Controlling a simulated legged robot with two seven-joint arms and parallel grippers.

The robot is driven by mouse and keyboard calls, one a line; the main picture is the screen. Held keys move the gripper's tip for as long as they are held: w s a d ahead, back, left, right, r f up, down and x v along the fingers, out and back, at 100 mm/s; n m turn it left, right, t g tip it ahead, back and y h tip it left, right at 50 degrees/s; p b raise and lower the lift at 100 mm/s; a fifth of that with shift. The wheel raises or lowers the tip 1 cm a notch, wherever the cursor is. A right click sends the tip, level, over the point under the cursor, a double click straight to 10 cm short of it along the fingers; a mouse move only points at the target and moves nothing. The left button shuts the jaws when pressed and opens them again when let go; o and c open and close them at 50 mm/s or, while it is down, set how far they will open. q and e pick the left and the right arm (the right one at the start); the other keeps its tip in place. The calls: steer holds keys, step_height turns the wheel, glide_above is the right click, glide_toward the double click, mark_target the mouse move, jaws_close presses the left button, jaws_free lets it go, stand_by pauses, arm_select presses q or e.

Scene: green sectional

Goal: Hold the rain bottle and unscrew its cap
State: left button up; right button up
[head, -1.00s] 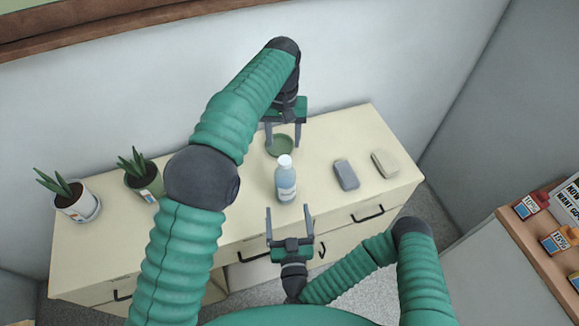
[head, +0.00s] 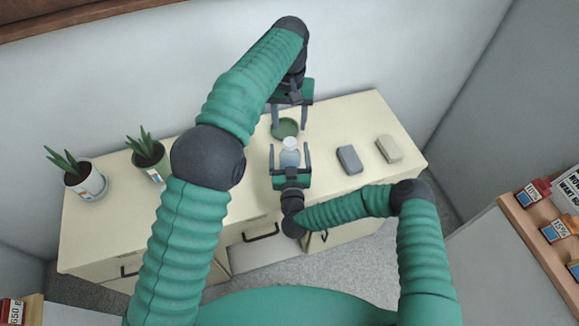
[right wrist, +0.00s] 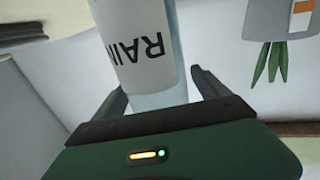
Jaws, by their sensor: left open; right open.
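The rain bottle (head: 289,159) stands upright on the cream dresser; it is pale blue with a whitish cap (head: 290,143). In the right wrist view its white label (right wrist: 145,50) shows part of the word RAIN. My right gripper (head: 289,148) is open, with one finger on each side of the bottle's body and gaps still visible beside it. My left gripper (head: 290,126) is open and empty, fingers pointing down, just behind the cap in the head view and over the green dish. Its height above the cap is hard to tell.
The cream dresser (head: 340,120) also holds a green dish (head: 285,129), a dark grey block (head: 350,159), a beige block (head: 389,149) and two potted plants (head: 150,160) (head: 86,181). A wall runs behind. A wooden shelf with price tags stands at the right.

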steer(key=shift+w+d+f, duration=0.1)
steer(key=shift+w, duration=0.3)
steer(key=shift+s, duration=0.15)
steer(key=c, duration=0.6)
jaws_close()
